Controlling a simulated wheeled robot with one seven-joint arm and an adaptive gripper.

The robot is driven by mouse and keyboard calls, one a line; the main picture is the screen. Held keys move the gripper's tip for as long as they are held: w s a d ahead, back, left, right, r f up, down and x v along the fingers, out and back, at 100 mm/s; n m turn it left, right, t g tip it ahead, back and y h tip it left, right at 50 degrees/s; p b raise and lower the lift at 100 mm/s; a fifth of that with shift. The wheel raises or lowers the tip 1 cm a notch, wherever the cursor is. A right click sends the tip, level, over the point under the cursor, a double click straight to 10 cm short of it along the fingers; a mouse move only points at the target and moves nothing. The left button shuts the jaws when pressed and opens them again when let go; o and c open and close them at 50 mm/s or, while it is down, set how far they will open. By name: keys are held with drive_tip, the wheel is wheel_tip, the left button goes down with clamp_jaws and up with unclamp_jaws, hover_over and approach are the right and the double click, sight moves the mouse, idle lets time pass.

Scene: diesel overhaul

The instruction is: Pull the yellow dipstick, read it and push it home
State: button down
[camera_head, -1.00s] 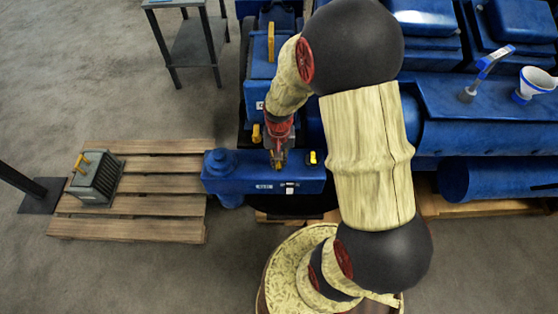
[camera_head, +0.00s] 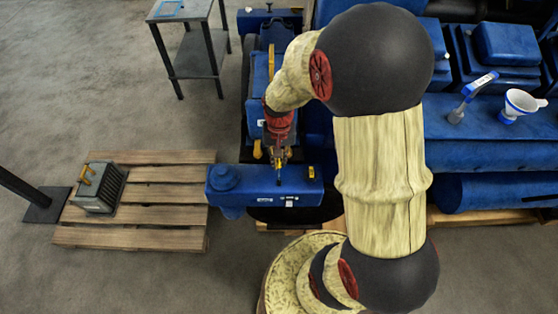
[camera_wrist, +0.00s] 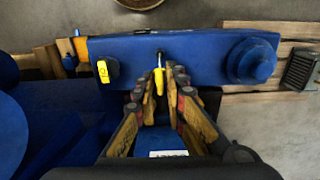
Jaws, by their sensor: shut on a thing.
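The yellow dipstick (camera_wrist: 159,82) shows in the wrist view as a slim yellow handle between my fingertips. My gripper (camera_wrist: 157,92) is shut on it. A short dark length runs from the handle toward a dark hole in the blue housing (camera_wrist: 205,60); whether its tip is still inside, I cannot tell. In the head view my gripper (camera_head: 280,158) is over the back edge of the same blue housing (camera_head: 245,187), with a thin dark line below the fingers. No reading marks are legible.
A yellow-topped fitting (camera_head: 311,173) sits on the housing beside the dipstick, and a round blue cap (camera_head: 226,177) at its left end. A pallet (camera_head: 150,236) carries a grey box (camera_head: 100,188). A small table (camera_head: 195,52) stands behind. A white funnel (camera_head: 522,103) stands on the engine at right.

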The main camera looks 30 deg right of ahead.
drive_tip(key=c, duration=1.8)
unclamp_jaws()
drive_tip(key=shift+c, duration=0.2)
wheel_tip(320, 180, up, 12)
drive_tip(key=s+a+f+n+t+b, duration=0.1)
drive_tip(key=s+a+n+t+b, duration=0.1)
drive_tip(key=s+a+b, duration=0.2)
drive_tip(key=s+a+f+n+t+b, duration=0.1)
drive_tip(key=s+a+f+n+b, duration=0.1)
drive_tip(key=b, duration=0.7)
drive_tip(key=s+a+f+n+t+b, duration=0.1)
drive_tip(key=s+a+n+t+b, duration=0.1)
drive_tip(key=s+a+b, duration=0.3)
drive_tip(key=shift+s+a+f+n+t+b, duration=0.3)
drive_tip(key=shift+s+f+n+b, duration=0.1)
drive_tip(key=shift+s+b, duration=0.25)
